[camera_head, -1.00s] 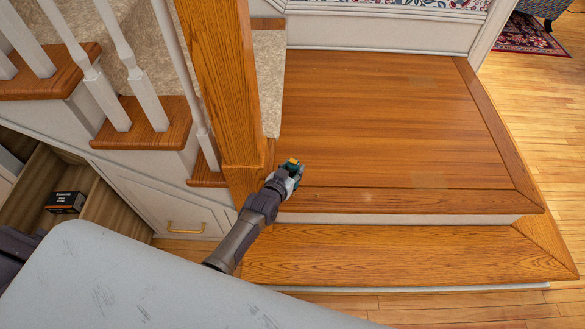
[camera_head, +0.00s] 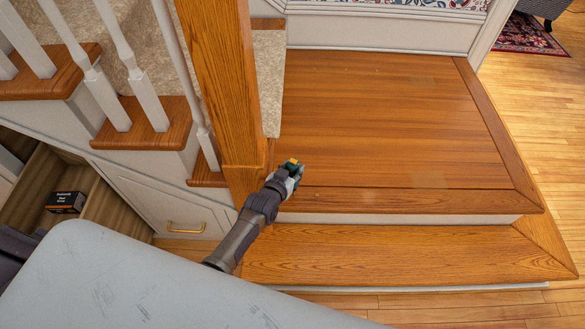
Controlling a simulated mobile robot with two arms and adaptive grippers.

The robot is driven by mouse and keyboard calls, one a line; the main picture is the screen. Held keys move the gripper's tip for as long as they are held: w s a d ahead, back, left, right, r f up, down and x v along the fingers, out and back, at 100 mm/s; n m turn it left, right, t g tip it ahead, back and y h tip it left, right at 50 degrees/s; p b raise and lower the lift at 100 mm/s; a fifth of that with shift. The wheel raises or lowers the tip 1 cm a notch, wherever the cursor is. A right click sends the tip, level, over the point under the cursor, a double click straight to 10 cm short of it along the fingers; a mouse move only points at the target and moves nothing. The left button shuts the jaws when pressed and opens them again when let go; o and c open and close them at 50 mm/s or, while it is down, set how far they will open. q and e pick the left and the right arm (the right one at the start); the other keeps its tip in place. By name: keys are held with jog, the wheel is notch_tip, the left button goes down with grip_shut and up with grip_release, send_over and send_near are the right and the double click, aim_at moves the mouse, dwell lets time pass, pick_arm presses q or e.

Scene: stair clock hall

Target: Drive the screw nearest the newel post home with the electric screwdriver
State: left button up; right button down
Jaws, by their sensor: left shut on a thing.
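The tool is over the front left part of the wooden landing (camera_head: 390,130), close beside the newel post (camera_head: 225,80). The gripper and the tool's body hide its tip and the wood below, so I cannot see the screw or whether the tip touches it. My right gripper is not in view.
An open drawer (camera_head: 108,215) at the left holds a dark box (camera_head: 66,202). A closed drawer front (camera_head: 165,205) with a brass handle is under the stairs. A lower step (camera_head: 400,255) runs below the landing. A grey surface (camera_head: 150,285) fills the lower left.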

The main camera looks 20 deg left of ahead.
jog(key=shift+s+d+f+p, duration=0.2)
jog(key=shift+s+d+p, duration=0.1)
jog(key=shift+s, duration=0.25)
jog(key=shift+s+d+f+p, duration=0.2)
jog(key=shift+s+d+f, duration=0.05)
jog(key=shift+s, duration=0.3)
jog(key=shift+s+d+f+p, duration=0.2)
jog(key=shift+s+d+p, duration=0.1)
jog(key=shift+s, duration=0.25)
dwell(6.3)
